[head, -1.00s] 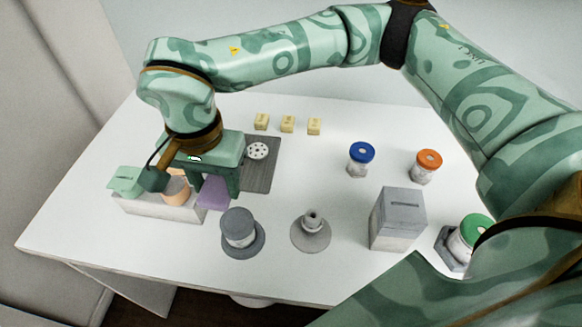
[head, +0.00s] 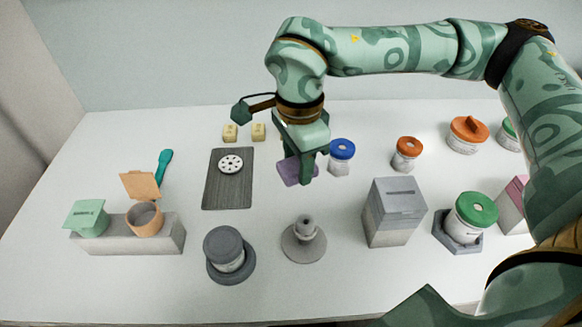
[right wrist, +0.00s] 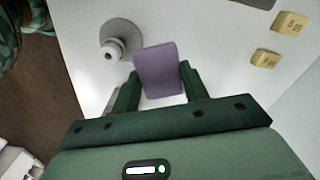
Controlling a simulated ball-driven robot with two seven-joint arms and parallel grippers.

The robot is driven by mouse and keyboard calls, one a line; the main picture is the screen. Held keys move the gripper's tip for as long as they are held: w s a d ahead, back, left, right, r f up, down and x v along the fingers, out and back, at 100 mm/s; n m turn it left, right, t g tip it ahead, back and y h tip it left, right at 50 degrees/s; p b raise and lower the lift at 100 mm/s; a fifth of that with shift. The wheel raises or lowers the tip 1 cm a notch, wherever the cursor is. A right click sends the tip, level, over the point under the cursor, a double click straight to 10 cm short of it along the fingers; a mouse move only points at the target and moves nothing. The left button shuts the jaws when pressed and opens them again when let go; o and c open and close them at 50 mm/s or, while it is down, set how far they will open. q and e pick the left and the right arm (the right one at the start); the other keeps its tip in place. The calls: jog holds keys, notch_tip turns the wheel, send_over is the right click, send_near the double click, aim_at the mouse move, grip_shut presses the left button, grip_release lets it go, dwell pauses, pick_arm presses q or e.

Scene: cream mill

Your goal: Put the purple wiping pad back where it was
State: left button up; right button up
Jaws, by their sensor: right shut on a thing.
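The purple wiping pad (head: 290,171) is held between the fingers of my right gripper (head: 308,170), above the table behind the grey stand with the knob (head: 304,240). In the right wrist view the pad (right wrist: 159,70) sits between the two dark green fingers of the right gripper (right wrist: 158,84), with white table below it. The right gripper is shut on it. My left gripper is not in view.
A dark board (head: 229,192) with a white perforated disc lies left of the pad. A blue-lidded jar (head: 341,157) stands close to the right of the gripper. A grey slotted box (head: 395,212) is at the front right. White table is clear below the pad.

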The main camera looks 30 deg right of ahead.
jog(key=w+d+f+b, duration=0.1)
jog(key=w+f, duration=0.1)
jog(key=w, duration=0.1)
jog(key=w+d+f+b, duration=0.1)
jog(key=w+f, duration=0.2)
jog(key=w+d+f, duration=0.1)
jog(key=w+f, duration=0.1)
jog(key=w, duration=0.1)
jog(key=shift+d+f+b, duration=0.1)
jog(key=shift+f+b, duration=0.2)
jog(key=shift+b, duration=0.1)
jog(key=shift+w+f, duration=0.1)
jog(key=shift+f, duration=0.1)
jog(key=f+b, duration=0.1)
jog(key=f, duration=0.2)
jog(key=shift+w+d+f+b, duration=0.15)
jog(key=shift+w+f+b, duration=0.05)
jog(key=shift+f+b, duration=0.2)
jog(key=shift+r, duration=0.15)
jog(key=o, duration=1)
jog(key=shift+c, duration=0.2)
